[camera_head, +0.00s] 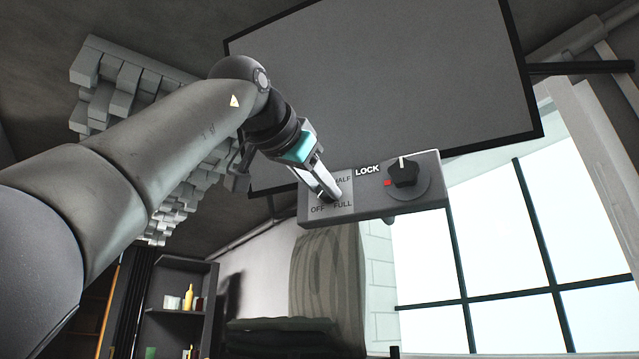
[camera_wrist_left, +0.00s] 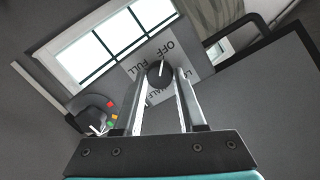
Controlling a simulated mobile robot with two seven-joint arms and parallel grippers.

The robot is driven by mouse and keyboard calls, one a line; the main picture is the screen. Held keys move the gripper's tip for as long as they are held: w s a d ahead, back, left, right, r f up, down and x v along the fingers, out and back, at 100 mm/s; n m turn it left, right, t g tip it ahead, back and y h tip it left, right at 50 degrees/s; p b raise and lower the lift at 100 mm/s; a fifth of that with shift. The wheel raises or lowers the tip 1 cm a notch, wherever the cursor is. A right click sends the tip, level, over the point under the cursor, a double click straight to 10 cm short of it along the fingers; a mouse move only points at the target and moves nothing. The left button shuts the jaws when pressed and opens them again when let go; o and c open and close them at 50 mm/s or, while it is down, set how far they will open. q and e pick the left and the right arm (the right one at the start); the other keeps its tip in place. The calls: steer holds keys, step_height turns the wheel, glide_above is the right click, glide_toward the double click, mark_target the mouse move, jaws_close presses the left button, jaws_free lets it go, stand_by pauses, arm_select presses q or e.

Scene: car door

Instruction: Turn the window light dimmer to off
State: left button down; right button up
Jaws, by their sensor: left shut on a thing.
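The window light dimmer is a dark round knob (camera_wrist_left: 160,74) with a white pointer line, on a light plate (camera_wrist_left: 190,62) lettered OFF, HALF and FULL. In the wrist view the pointer points up, roughly toward the OFF lettering; its exact setting is hard to tell. My left gripper (camera_wrist_left: 160,80) is shut on the knob, one finger on each side. In the head view the left gripper (camera_head: 332,197) reaches the lettered plate (camera_head: 342,192) and mostly hides the knob. My right gripper is not in view.
The grey control box (camera_head: 435,190) also carries a black LOCK knob (camera_head: 404,172) with a red mark, right of the dimmer; it also shows in the wrist view (camera_wrist_left: 92,122). A large dark-framed grey panel (camera_head: 390,80) is above. A shelf (camera_head: 178,310) and bright windows (camera_head: 500,260) stand beyond.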

arm_select(q)
steer(key=shift+c, duration=2.4)
jaws_free()
steer(key=shift+s, duration=0.15)
steer(key=b+v, duration=0.5)
steer(key=v, duration=1)
